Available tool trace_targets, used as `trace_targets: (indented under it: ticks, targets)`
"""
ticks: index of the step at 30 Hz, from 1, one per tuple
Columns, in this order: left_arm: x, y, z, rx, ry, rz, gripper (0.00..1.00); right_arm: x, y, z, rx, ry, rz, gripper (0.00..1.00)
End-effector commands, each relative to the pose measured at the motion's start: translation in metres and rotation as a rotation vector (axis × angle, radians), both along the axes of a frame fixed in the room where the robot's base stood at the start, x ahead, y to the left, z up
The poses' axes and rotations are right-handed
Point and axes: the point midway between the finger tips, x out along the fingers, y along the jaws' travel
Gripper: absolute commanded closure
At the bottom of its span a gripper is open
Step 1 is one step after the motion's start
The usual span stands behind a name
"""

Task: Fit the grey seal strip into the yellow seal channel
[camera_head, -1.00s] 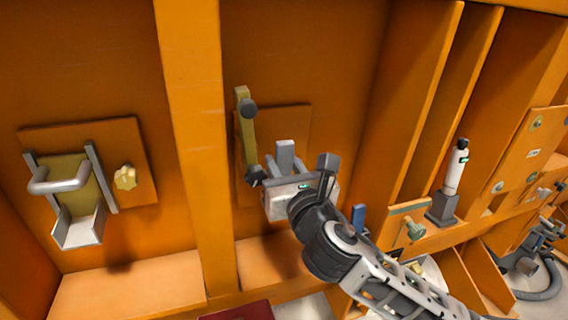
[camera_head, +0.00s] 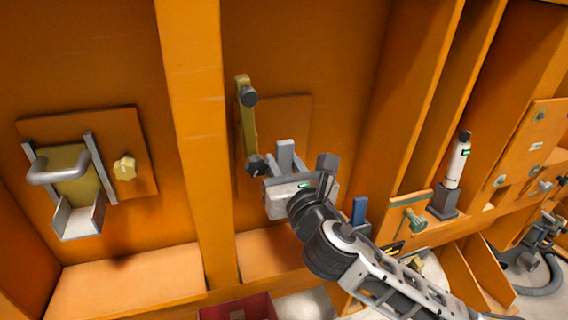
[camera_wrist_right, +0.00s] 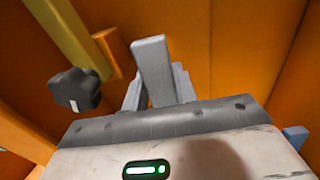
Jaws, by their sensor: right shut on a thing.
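The yellow seal channel (camera_head: 248,128) is most likely the upright yellow bar on the orange back panel, with a dark knob at its top and another at its lower end. Part of it shows at the upper left of the right wrist view (camera_wrist_right: 62,28). My right gripper (camera_head: 287,163) is shut on a grey bar, which I take to be the grey seal strip (camera_wrist_right: 153,70). The strip stands up from between the fingers, to the right of the channel and apart from it in the picture. The held end is hidden. My left gripper is not in view.
A dark knob (camera_wrist_right: 75,90) is close to the left of the gripper in the wrist view. An orange post (camera_head: 195,130) divides this bay from one with a grey handle (camera_head: 60,170). A white bottle (camera_head: 457,165) stands at right. A dark red box (camera_head: 238,308) is below.

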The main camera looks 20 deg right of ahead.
Motion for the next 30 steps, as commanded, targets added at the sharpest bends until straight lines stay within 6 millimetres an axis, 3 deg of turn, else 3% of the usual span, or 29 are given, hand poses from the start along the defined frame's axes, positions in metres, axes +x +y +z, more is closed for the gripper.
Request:
trace_targets:
  ticks: [30]
  targets:
    - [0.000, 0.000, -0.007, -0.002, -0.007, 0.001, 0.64, 0.004, 0.000, -0.022, 0.000, -0.001, 0.000, 0.98]
